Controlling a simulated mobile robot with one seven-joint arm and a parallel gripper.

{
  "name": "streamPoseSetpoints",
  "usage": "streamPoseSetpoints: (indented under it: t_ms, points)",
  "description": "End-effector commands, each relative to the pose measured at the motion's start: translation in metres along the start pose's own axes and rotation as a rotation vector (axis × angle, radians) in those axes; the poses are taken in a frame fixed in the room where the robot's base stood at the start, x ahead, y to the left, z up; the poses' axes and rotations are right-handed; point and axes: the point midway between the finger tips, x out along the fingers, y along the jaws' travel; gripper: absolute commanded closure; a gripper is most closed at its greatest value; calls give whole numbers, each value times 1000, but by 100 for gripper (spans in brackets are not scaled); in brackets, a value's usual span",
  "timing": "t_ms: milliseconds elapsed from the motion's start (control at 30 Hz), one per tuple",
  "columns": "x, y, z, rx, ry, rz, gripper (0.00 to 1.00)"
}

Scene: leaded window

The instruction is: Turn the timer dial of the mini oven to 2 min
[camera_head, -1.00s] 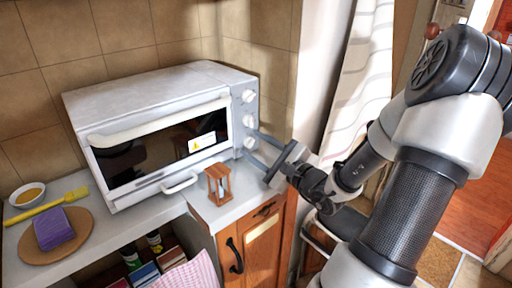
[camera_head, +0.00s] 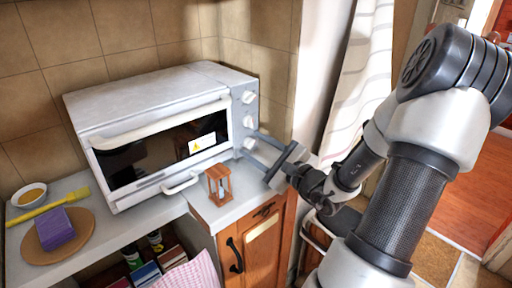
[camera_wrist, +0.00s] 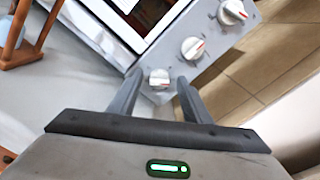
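The white mini oven (camera_head: 160,100) stands on the counter, its door closed. Its right front panel carries three round knobs: top (camera_head: 249,97), middle (camera_head: 248,121) and lowest (camera_head: 249,143). I cannot read which is the timer dial. My gripper (camera_head: 252,144) is open at the lowest knob, with one finger on each side. In the wrist view my gripper (camera_wrist: 158,82) shows gaps beside the knob; contact is unclear.
A wooden hourglass (camera_head: 219,185) stands on the counter in front of the oven, left of my gripper. A round board (camera_head: 75,246) with a purple sponge-like block (camera_head: 54,229), a yellow brush (camera_head: 50,205) and a small bowl (camera_head: 28,195) are at the left. Tiled wall stands behind.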

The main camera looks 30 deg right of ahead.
Motion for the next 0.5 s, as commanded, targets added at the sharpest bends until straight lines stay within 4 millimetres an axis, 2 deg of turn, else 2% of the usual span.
streamPoseSetpoints:
  t_ms: [167, 267, 367, 500]
  points:
    - [-1, 0, 0, 0, 0, 0, 56]
    - [-8, -1, 0, 0, 2, -1, 56]
    - [-24, -2, 0, -1, 4, -2, 56]
    - [-56, -2, 0, 1, 5, -3, 56]
